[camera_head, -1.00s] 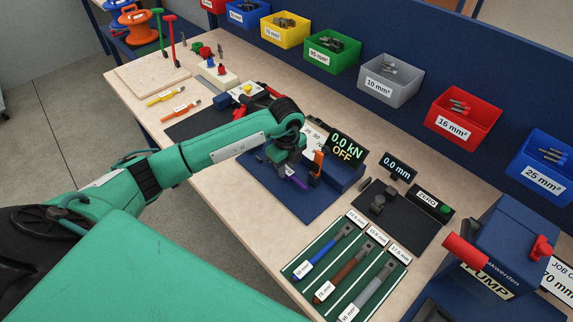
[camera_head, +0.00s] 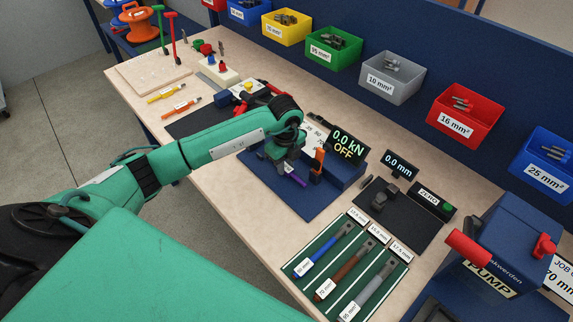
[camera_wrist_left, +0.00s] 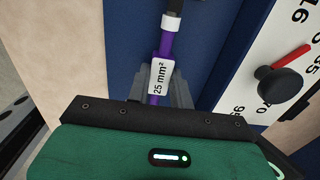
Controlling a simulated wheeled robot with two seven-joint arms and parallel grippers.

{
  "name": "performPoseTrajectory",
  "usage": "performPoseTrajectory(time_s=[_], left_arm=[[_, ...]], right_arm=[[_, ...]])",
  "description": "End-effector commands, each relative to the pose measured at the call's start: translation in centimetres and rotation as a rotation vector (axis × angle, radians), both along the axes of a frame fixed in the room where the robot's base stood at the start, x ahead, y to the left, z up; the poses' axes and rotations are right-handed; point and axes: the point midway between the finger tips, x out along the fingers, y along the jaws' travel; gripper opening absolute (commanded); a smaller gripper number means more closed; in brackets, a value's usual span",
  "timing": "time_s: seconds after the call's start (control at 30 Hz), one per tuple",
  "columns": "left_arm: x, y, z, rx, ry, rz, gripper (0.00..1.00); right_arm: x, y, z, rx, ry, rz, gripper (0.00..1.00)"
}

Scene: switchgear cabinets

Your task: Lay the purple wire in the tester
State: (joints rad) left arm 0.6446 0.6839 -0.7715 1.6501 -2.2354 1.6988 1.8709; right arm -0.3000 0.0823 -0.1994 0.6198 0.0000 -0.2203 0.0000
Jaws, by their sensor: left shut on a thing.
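The purple wire (camera_head: 294,179) shows as a short length below my left gripper in the head view. In the left wrist view the purple wire (camera_wrist_left: 165,42) has a white "25 mm²" tag and a white band near its dark far end. My left gripper (camera_head: 290,165) is shut on the wire, at the tester. The tester (camera_head: 340,174) is a blue block on a blue base plate, with an orange part beside the gripper and a display reading "0.0 kN OFF". The gripper hides how the wire sits against the tester. My right gripper is not in view.
A dial with a red pointer (camera_wrist_left: 284,76) is close on the right in the left wrist view. A green tray (camera_head: 310,270) with blue, brown and grey wires lies in front of the tester. A dark mat with a "0.0 mm" display (camera_head: 398,165) and the blue pump (camera_head: 505,250) are to the right.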

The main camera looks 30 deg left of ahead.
Motion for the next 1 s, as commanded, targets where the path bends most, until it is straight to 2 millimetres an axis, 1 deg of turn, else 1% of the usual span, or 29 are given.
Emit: performPoseTrajectory(time_s=[0.17,0.2,0.27,0.3,0.33,0.6,0.73,0.87,1.0], left_arm=[[0.0,0.0,0.0,0.0,0.0,0.0,0.0],[0.0,0.0,0.0,0.0,0.0,0.0,0.24],[0.0,0.0,0.0,0.0,0.0,0.0,0.36],[0.0,0.0,0.0,0.0,0.0,0.0,0.44],[0.0,0.0,0.0,0.0,0.0,0.0,0.47],[0.0,0.0,0.1,0.0,0.0,-0.001,0.47],[0.1,0.0,0.8,0.0,-0.002,-0.001,0.47],[0.1,0.0,2.9,0.0,-0.006,-0.001,0.47],[0.1,0.0,6.1,0.0,-0.006,-0.002,0.47]], right_arm=[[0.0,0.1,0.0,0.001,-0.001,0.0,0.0],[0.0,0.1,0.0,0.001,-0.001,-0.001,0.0],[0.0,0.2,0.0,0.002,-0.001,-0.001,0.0],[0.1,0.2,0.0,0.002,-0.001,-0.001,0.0],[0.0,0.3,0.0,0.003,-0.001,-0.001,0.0],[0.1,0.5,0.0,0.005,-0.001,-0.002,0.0],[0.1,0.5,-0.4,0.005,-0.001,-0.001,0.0],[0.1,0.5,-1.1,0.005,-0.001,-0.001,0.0],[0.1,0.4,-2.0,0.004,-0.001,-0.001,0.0]])
